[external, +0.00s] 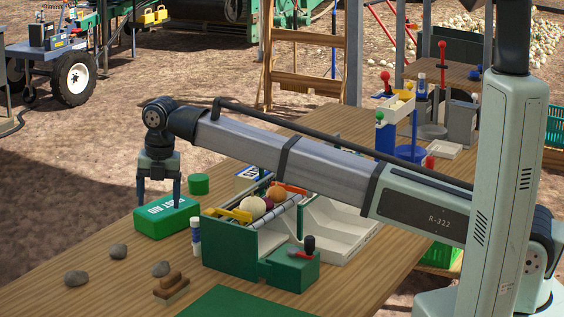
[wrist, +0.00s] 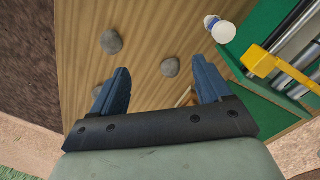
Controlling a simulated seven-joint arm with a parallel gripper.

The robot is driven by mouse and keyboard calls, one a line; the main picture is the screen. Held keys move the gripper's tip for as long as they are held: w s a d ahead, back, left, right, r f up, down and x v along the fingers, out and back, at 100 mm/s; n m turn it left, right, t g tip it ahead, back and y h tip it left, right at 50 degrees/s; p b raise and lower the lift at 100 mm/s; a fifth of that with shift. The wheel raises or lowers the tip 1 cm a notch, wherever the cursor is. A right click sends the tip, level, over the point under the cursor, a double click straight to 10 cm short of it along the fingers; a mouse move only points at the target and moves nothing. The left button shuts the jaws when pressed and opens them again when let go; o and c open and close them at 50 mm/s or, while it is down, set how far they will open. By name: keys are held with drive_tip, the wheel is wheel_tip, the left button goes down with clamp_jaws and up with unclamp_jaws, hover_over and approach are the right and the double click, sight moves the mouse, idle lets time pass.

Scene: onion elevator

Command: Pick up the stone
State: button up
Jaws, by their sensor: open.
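Three grey stones lie apart on the wooden table's front left: one farther back (external: 118,251), one at the left (external: 76,278), and one at the right (external: 161,269). My gripper (external: 158,203) points down, its fingers apart and nothing held between them. In the external view it overlaps the green first aid box (external: 165,222), and the stones lie nearer the camera. In the wrist view two stones show clearly beyond my open fingers (wrist: 161,66): one at upper left (wrist: 111,42) and one near the right fingertip (wrist: 171,67). A small grey patch beside the left finger is partly hidden.
A white bottle (external: 196,236) stands beside a green sorting box (external: 231,251) with onions and a yellow handle. A brown wooden block (external: 171,287) lies near the stones. A green cylinder (external: 198,184) stands behind the first aid box. Bare table (external: 110,298) surrounds the stones.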

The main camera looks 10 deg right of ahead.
drive_tip(key=s+a+n, duration=0.1)
drive_tip(key=s+a, duration=0.1)
drive_tip(key=s, duration=0.4)
hover_over(161, 268)
drive_tip(key=w, duration=0.2)
drive_tip(key=shift+g+h, duration=0.4)
wheel_tip(161, 268, down, 8)
drive_tip(key=shift+f, duration=0.25)
drive_tip(key=shift+s+f, duration=0.2)
drive_tip(key=shift+f, duration=1.15)
drive_tip(key=shift+s+f, duration=0.15)
drive_tip(key=shift+f, duration=1.15)
drive_tip(key=shift+c, duration=0.3)
drive_tip(key=c, duration=1.2)
drive_tip(key=shift+a+r, duration=0.1)
drive_tip(key=shift+r, duration=0.05)
